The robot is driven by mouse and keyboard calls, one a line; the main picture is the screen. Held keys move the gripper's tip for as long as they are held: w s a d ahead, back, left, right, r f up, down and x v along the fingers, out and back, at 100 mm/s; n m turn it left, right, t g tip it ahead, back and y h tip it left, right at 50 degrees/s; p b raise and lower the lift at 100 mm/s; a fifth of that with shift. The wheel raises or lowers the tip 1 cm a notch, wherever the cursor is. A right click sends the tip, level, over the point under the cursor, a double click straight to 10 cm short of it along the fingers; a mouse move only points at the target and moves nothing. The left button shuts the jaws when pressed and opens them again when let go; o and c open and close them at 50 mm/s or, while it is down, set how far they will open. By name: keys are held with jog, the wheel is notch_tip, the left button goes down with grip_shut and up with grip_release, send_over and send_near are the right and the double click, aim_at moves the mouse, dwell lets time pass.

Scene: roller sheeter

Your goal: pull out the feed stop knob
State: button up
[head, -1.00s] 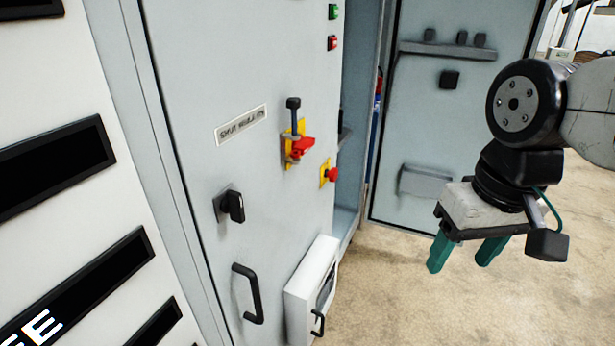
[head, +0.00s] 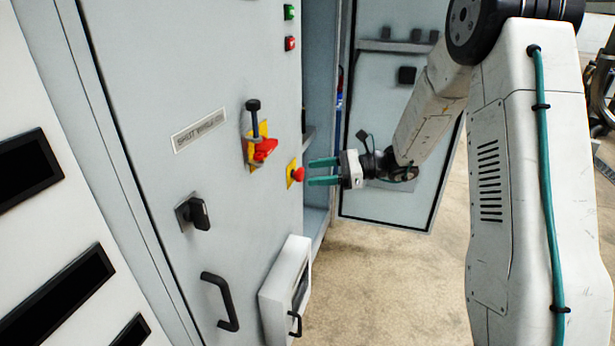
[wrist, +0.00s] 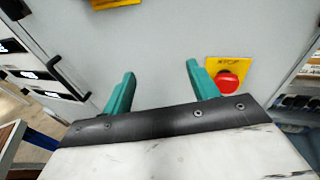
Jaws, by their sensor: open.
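The feed stop knob (head: 298,174) is a red round knob on a yellow plate at the right part of the grey cabinet door. In the wrist view the knob (wrist: 228,82) sits to the right of the right finger, below lettering that seems to read "STOP". My gripper (head: 309,172) is open and empty, its teal fingers pointing at the door. In the head view its tips appear close to the knob's right. In the wrist view the gripper (wrist: 160,77) has bare door between its fingers, and the knob is outside them.
A red lever on a yellow plate (head: 262,148) with a black-topped rod is up and left of the knob. A black rotary handle (head: 199,213), a door handle (head: 220,302) and a white box (head: 286,290) are lower. An open door (head: 385,205) stands behind my arm.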

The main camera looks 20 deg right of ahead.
aim_at(302, 175)
jog(key=w+d+f+m+t, duration=0.5)
jog(key=w+d+f+m, duration=0.1)
jog(key=f, duration=0.1)
jog(key=shift+h, duration=0.4)
jog(key=x, duration=0.7)
jog(key=shift+w+f, duration=0.3)
jog(key=shift+w, duration=0.2)
grip_shut()
jog(key=shift+s+d, duration=0.35)
grip_release()
jog(key=shift+d, duration=0.1)
